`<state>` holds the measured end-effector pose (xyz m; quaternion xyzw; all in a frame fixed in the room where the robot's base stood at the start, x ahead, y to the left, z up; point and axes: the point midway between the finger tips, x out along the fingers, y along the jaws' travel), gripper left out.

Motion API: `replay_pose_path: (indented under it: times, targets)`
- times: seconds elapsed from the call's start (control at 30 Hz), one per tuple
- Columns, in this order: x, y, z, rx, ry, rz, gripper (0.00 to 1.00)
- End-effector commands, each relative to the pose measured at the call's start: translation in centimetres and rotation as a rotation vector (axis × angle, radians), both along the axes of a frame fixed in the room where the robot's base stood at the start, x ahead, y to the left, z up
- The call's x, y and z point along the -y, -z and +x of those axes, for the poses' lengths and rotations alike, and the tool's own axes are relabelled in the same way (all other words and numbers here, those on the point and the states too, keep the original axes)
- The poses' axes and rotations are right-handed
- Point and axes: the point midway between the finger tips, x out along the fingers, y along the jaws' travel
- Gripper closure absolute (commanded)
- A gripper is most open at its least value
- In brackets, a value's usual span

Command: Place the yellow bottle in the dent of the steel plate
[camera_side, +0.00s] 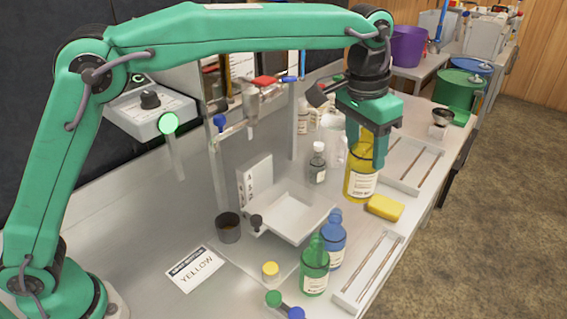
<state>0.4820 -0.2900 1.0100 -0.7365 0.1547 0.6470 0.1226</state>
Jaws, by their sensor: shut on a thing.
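The yellow bottle (360,184) with a white label is upright at the right of the bench. My gripper (367,148) points down and is shut on the bottle's upper part, hiding its neck. I cannot tell whether the bottle's base touches the bench. A pale, square, shallow pan-like plate (303,215) lies at the middle of the bench, left of and nearer than the bottle. I cannot tell for certain whether this is the steel plate with the dent.
A green bottle (315,273) and a blue bottle (333,244) stand in front. Trays (372,270) line the right edge.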

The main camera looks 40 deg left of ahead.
Motion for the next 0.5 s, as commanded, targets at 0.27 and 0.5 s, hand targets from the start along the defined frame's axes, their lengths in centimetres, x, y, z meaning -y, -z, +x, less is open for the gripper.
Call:
replay_pose_path:
  times: [0.27,0.5]
  targets:
    - [0.9,-9.9,-6.7,0.013,0.154,0.004,0.89]
    - [0.3,-15.7,-11.8,0.013,0.260,0.012,0.89]
